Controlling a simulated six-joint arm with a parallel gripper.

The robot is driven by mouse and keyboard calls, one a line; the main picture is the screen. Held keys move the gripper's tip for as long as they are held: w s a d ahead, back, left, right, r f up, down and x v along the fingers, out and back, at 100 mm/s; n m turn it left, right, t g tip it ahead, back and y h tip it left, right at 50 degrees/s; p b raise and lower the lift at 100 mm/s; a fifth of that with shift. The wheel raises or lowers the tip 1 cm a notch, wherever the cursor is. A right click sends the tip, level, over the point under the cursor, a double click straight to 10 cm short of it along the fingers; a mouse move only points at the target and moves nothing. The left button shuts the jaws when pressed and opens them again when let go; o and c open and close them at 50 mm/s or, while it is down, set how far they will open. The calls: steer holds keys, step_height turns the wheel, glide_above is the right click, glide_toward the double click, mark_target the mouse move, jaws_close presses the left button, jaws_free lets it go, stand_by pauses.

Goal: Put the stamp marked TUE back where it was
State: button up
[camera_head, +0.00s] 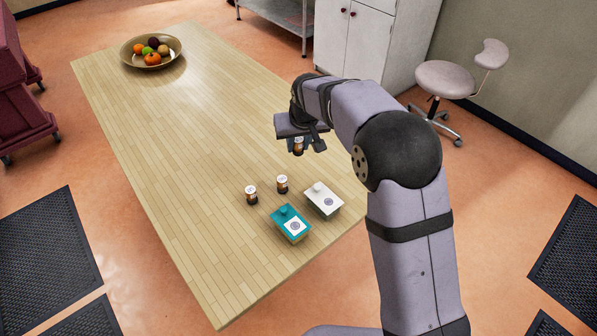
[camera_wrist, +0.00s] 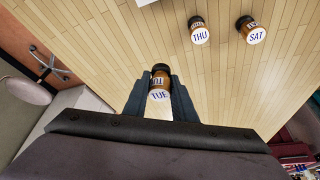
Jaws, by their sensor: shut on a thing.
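My gripper (camera_head: 298,146) is shut on the TUE stamp (camera_wrist: 160,96), a small amber-brown cylinder with a black end and a white round label reading TUE. In the head view the held stamp (camera_head: 298,149) hangs below my gripper, apparently above the table. In the wrist view it sits between my two dark fingers (camera_wrist: 160,95). The THU stamp (camera_wrist: 199,33) and the SAT stamp (camera_wrist: 250,32) stand upright on the table, side by side with a gap. In the head view they appear as the right stamp (camera_head: 282,184) and left stamp (camera_head: 251,194); their lettering is too small there.
A fruit bowl (camera_head: 152,62) stands at the far end. The middle of the wooden table (camera_head: 190,150) is clear.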

steer(key=shift+f+p, duration=1.45)
steer(key=shift+f, duration=3.2)
steer(key=shift+f, duration=0.1)
steer(key=o, duration=1.1)
steer(key=shift+r, duration=0.2)
steer(key=b+v, duration=0.3)
steer(key=v, duration=0.9)
